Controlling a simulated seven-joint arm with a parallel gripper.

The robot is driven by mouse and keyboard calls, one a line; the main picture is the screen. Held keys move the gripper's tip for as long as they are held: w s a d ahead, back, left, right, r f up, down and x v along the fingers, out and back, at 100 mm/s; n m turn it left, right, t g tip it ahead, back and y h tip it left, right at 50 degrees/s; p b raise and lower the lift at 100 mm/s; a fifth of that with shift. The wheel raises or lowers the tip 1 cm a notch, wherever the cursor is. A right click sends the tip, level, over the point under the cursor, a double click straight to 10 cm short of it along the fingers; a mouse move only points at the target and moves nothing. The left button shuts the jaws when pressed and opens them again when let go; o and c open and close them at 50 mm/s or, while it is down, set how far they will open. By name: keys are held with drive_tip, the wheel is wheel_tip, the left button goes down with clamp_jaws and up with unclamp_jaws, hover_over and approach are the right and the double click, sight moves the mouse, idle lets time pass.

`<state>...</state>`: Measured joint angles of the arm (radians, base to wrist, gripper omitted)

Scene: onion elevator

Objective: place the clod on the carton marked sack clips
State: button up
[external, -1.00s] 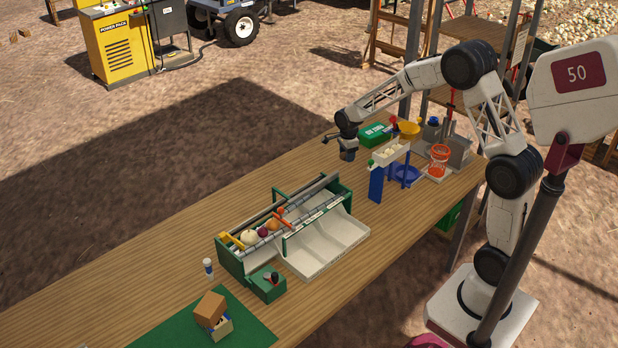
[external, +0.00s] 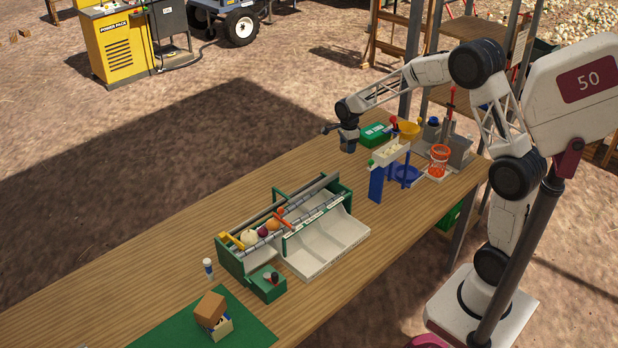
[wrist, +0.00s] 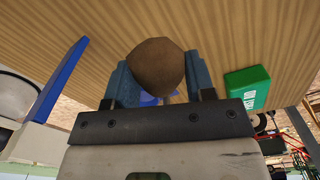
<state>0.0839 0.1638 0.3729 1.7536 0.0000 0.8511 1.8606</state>
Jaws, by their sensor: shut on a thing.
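The clod (wrist: 157,65), a brown rounded lump, sits between the two blue-grey fingers of my gripper (wrist: 159,80) in the wrist view, and the gripper is shut on it. In the external view my gripper (external: 348,146) hangs over the far edge of the wooden table, left of a green carton (external: 374,134). The clod cannot be made out there. The green carton also shows right of the gripper in the wrist view (wrist: 247,88), apart from the clod. Its white label is too small to read, so I cannot tell whether it says sack clips.
A blue-legged stand (external: 385,168) with a white tray is just right of my gripper. An orange basket (external: 438,158) and a yellow funnel (external: 408,130) are beyond. A green-and-white sorting rack (external: 320,240) stands mid-table. Bare table lies between rack and gripper.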

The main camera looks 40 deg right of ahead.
drive_tip(key=r, duration=0.6)
drive_tip(key=a+r, duration=0.1)
drive_tip(key=r, duration=0.1)
drive_tip(key=shift+r, duration=0.4)
drive_tip(key=s+a+n, duration=0.3)
drive_tip(key=a+n, duration=0.1)
drive_tip(key=a, duration=1.5)
drive_tip(key=s+a+n, duration=0.2)
drive_tip(key=a+n, duration=0.2)
drive_tip(key=a, duration=1.5)
drive_tip(key=s+a+n, duration=0.5)
drive_tip(key=s+a, duration=0.8)
drive_tip(key=a, duration=0.4)
drive_tip(key=s+a+n, duration=0.5)
drive_tip(key=s+a, duration=0.9)
drive_tip(key=a, duration=0.3)
drive_tip(key=shift+a+f, duration=0.15)
drive_tip(key=shift+f, duration=2.4)
